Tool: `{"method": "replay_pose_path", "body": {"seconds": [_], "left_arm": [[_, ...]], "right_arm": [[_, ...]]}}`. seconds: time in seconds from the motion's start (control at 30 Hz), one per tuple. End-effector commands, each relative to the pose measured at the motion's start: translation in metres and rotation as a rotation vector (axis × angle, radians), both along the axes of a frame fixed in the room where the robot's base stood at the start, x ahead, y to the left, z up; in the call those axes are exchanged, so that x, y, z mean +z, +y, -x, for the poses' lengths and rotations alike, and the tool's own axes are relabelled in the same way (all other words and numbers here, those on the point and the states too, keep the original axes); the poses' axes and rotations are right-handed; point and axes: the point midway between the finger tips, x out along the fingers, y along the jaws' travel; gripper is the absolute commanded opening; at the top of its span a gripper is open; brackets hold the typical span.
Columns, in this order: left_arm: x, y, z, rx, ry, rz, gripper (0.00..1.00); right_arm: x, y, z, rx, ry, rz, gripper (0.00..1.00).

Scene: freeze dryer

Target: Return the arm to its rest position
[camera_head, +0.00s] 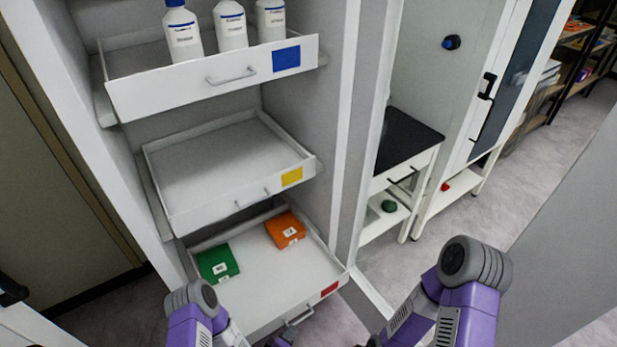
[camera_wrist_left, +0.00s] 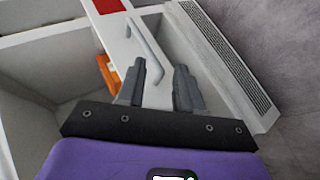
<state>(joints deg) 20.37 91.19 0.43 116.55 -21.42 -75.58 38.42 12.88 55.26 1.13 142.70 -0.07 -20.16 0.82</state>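My left arm (camera_head: 197,318) comes in at the bottom, left of centre, in the head view. Only a small part of my left gripper (camera_head: 284,341) shows there, at the bottom edge just below the bottom drawer's handle (camera_head: 301,316). In the left wrist view my left gripper (camera_wrist_left: 160,82) has its two fingers apart with nothing between them. The drawer handle (camera_wrist_left: 148,52) lies beyond the fingertips, and no grip on it shows. My right arm (camera_head: 452,290) is bent at the lower right; its gripper is not visible.
The bottom drawer (camera_head: 290,283) is pulled out, holding a green box (camera_head: 217,262) and an orange box (camera_head: 285,229). Above are the yellow-label drawer (camera_head: 215,165) and the blue-label drawer (camera_head: 150,92), both open; white bottles (camera_head: 230,28) stand in the top one.

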Motion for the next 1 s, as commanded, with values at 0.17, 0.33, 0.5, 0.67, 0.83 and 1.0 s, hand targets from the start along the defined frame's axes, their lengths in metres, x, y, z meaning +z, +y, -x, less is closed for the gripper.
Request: {"method": "replay_pose_path", "body": {"seconds": [0.17,0.33,0.5,0.67,0.83,1.0], "left_arm": [[0.038,0.016,0.023,-0.249,0.214,-0.213,0.36],[0.081,0.026,0.071,-0.499,0.404,-0.325,0.36],[0.115,0.029,0.111,-0.675,0.517,-0.352,0.36],[0.127,0.03,0.127,-0.74,0.555,-0.35,0.36],[0.127,0.03,0.128,-0.744,0.558,-0.35,0.36],[0.127,0.03,0.128,-0.743,0.557,-0.35,0.36]], "right_arm": [[0.011,0.0,0.0,0.0,0.0,0.0,0.36],[0.018,0.0,0.0,0.0,0.0,0.0,0.36],[0.021,0.0,0.0,0.0,0.0,0.0,0.36],[0.022,0.0,0.0,0.0,0.0,0.0,0.36],[0.022,0.0,0.0,0.0,0.0,0.0,0.36],[0.022,0.0,0.0,0.0,0.0,0.0,0.36]]}}
